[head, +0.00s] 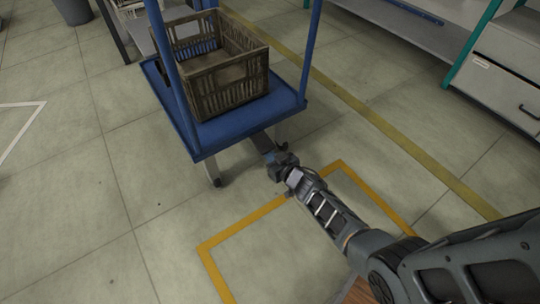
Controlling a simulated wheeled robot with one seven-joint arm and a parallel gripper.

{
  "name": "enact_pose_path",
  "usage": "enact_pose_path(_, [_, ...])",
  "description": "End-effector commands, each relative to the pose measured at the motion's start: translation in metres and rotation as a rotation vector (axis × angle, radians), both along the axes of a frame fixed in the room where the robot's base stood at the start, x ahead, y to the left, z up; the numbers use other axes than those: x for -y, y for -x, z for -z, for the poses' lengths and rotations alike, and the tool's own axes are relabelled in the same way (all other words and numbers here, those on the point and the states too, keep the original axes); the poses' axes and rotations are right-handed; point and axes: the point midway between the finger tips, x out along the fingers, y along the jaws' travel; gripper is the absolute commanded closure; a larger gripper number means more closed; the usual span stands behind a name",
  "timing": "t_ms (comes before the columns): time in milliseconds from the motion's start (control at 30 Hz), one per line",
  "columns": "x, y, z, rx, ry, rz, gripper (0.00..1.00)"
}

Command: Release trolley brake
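A blue trolley (240,130) with upright blue posts stands on the tiled floor at the upper middle. A brown slatted crate (225,88) sits on its low deck. A caster (216,181) shows under the deck's near left corner. My gripper (268,148) reaches to the deck's near right edge, low down by the trolley's underside. Its fingertips are too small and dark to tell whether they are open or shut, or whether they touch the trolley. I cannot make out the brake itself.
A yellow-orange taped outline (238,236) marks the floor in front of the trolley. A grey drawer cabinet (500,80) stands at the upper right. A dark bin (72,10) is at the upper left. The floor at left is clear.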

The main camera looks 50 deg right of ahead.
Motion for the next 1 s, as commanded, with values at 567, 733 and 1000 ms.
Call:
enact_pose_path(567, [0.0,-0.011,-0.032,0.023,0.01,-0.013,1.0])
enact_pose_path(733, [-0.001,-0.002,-0.027,0.016,0.007,-0.008,1.0])
enact_pose_path(1000, [-0.007,0.024,-0.023,0.011,0.005,-0.004,1.0])
